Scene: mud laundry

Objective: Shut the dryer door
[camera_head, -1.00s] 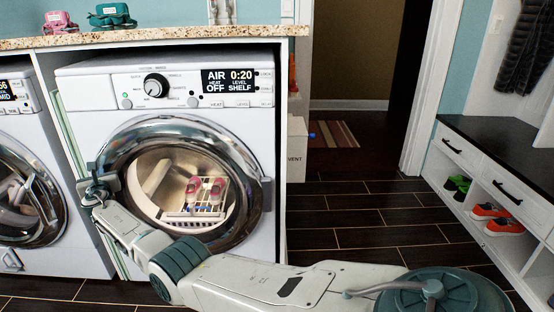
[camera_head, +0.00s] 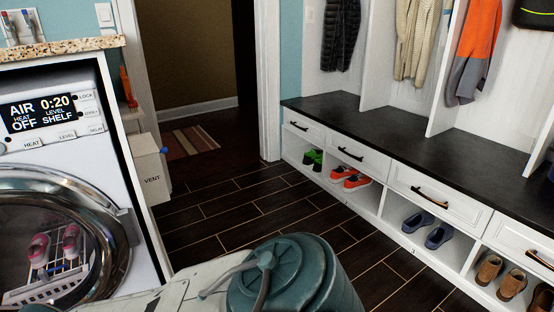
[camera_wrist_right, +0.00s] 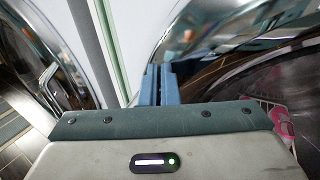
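The dryer (camera_head: 75,150) is at the left edge of the head view, partly cut off. Its round door (camera_head: 105,225) has a chrome rim and glass, with a rack and pink shoes showing through it. The door lies over the opening; I cannot tell whether it is latched. In the right wrist view, the door's shiny rim (camera_wrist_right: 200,40) is right beside my right gripper (camera_wrist_right: 160,72). Its blue fingers are together, with nothing visible between them. The right gripper is outside the head view. My left gripper is in neither current view.
A white box marked VENT (camera_head: 150,168) stands beside the dryer. A bench with drawers and shoe cubbies (camera_head: 400,150) runs along the right. The dark tiled floor (camera_head: 240,210) between is clear, leading to a doorway with a striped rug (camera_head: 188,140).

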